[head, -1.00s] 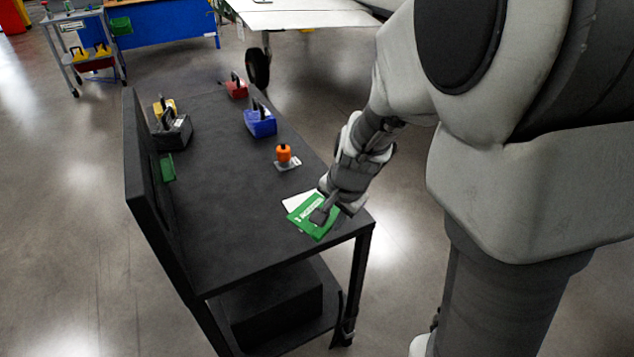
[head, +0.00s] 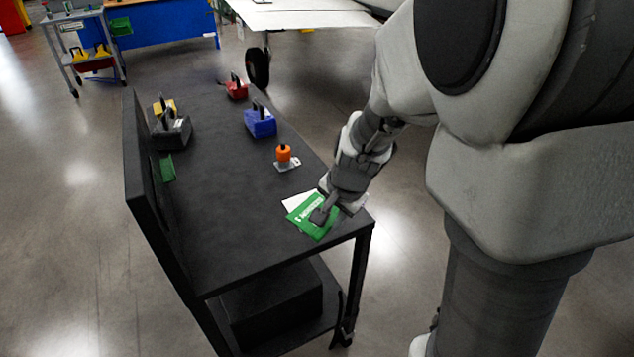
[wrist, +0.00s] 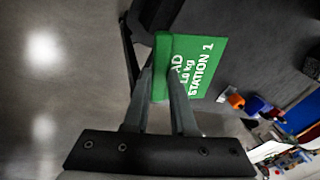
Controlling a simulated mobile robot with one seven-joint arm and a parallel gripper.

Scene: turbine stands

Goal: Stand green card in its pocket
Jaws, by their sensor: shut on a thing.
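The green card (head: 312,216) is at the near right corner of the black table, in the grip of my gripper (head: 322,212). In the wrist view the green card (wrist: 192,66) shows white print reading "STATION 1", and my gripper (wrist: 163,88) is shut on its edge. A white sheet (head: 298,200) shows partly behind the card. A small green pocket (head: 167,167) is fixed to the inside of the upright panel on the table's left side. I cannot tell whether the card touches the tabletop.
The black table (head: 230,215) has an upright panel (head: 146,185) on its left. An orange-topped item (head: 284,155), a blue block (head: 260,122), a red block (head: 237,88) and a dark block (head: 172,131) stand toward the back. The middle of the tabletop is clear.

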